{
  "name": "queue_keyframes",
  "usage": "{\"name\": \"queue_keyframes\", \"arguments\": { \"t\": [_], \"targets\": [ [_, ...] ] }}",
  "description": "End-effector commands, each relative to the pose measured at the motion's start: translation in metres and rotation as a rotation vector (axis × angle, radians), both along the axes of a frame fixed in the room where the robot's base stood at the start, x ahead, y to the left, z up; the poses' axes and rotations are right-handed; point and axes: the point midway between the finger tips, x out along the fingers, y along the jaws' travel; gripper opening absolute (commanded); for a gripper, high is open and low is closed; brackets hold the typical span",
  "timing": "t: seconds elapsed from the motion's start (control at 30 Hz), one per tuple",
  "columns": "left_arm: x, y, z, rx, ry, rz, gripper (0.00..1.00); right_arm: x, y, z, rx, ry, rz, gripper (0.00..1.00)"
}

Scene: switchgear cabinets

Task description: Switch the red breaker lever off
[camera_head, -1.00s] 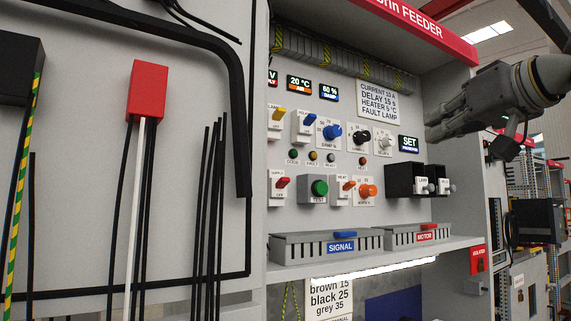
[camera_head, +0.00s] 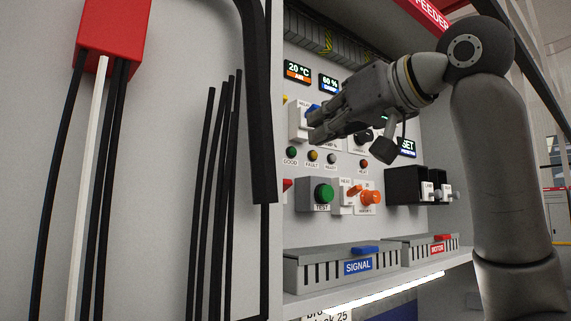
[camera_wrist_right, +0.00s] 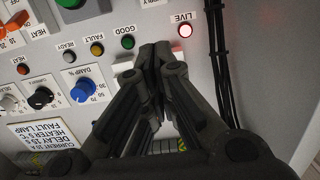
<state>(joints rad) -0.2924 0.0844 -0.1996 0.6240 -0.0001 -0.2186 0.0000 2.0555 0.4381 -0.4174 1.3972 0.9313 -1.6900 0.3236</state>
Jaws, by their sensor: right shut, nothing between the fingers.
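The red lever (camera_head: 287,184) shows as a small red patch beside the green test button in the head view, mostly hidden by the cabinet edge. My right gripper (camera_head: 316,127) is shut and empty in front of the upper panel row, above and right of the red lever. In the right wrist view its closed fingertips (camera_wrist_right: 158,52) are near the green GOOD lamp and a white switch block. I cannot tell whether they touch the panel. My left gripper is out of view.
The green test button (camera_head: 323,193), orange knob (camera_head: 370,197) and blue knob (camera_wrist_right: 82,89) are close by. The SIGNAL duct (camera_head: 340,268) runs below. Black cables hang left of the opening.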

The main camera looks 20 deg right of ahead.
Motion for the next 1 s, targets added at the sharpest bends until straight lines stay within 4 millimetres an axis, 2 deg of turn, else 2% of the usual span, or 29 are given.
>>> {"name": "queue_keyframes", "arguments": {
  "t": [0.1, 0.27, 0.37, 0.6, 0.7, 1.0],
  "targets": [
    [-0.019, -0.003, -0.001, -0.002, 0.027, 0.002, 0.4, 0.001, 0.0, 0.0, 0.0, 0.0, 0.0, 0.0],
    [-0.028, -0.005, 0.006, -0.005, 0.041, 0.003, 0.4, 0.012, 0.004, 0.0, -0.001, 0.004, -0.001, 0.0],
    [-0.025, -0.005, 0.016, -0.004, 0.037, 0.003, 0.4, 0.027, 0.01, 0.0, -0.002, 0.005, -0.001, 0.0],
    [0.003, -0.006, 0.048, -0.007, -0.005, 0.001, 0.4, 0.076, 0.027, -0.003, -0.002, 0.005, 0.0, 0.0],
    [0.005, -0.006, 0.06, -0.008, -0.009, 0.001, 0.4, 0.095, 0.035, -0.005, -0.001, 0.005, 0.0, 0.0],
    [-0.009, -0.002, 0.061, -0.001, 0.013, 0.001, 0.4, 0.083, 0.029, -0.036, -0.001, 0.001, -0.002, 0.0]
  ]
}}
